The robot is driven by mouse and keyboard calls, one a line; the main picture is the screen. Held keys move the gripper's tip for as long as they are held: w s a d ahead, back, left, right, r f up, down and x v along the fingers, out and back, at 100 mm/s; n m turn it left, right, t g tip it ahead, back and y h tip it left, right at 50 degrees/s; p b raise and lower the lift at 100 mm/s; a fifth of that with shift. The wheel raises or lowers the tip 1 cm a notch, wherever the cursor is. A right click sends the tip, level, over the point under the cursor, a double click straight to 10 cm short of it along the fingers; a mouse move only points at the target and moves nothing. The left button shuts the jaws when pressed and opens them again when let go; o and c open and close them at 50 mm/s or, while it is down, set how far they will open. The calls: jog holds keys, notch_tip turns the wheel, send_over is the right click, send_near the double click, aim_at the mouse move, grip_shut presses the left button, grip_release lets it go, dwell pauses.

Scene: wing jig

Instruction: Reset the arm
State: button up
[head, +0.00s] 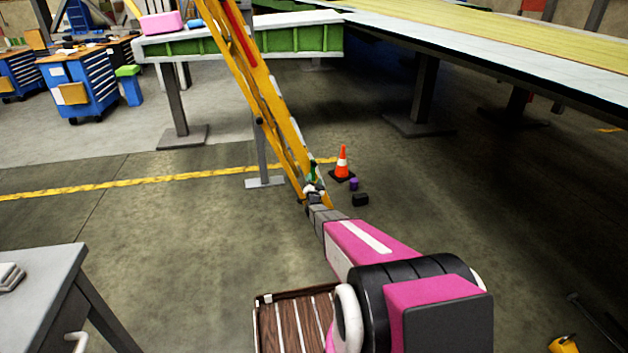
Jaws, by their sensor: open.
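My arm, pink and black with grey end links, reaches from the bottom right toward the middle of the head view. My gripper (312,188) is at its far end, small in the picture, and open. It shows against the foot of a yellow ladder (262,95). A small green thing (313,172) shows right behind or between the fingers; I cannot tell whether they touch it.
An orange cone (343,162), a purple item (354,184) and a black block (360,200) are on the floor just right of my gripper. A slatted wooden carrier (285,325) is below my arm. A grey table (45,275) stands left. A large wing (480,50) spans the upper right.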

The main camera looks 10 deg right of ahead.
jog(key=s+a+r+n+g+y, duration=0.1)
jog(key=s+a+r+n+g, duration=0.2)
jog(key=s+g, duration=0.4)
jog(key=s+a+r+n+g+y, duration=0.2)
jog(key=s+r+g, duration=0.4)
jog(key=s, duration=1.8)
jog(key=s+a+r+n+g+y, duration=0.1)
jog(key=s+a+r+n+g, duration=0.3)
jog(key=s, duration=1.2)
jog(key=n+g, duration=0.1)
jog(key=g, duration=0.3)
jog(key=shift+r+y, duration=0.15)
jog(key=shift+y, duration=0.25)
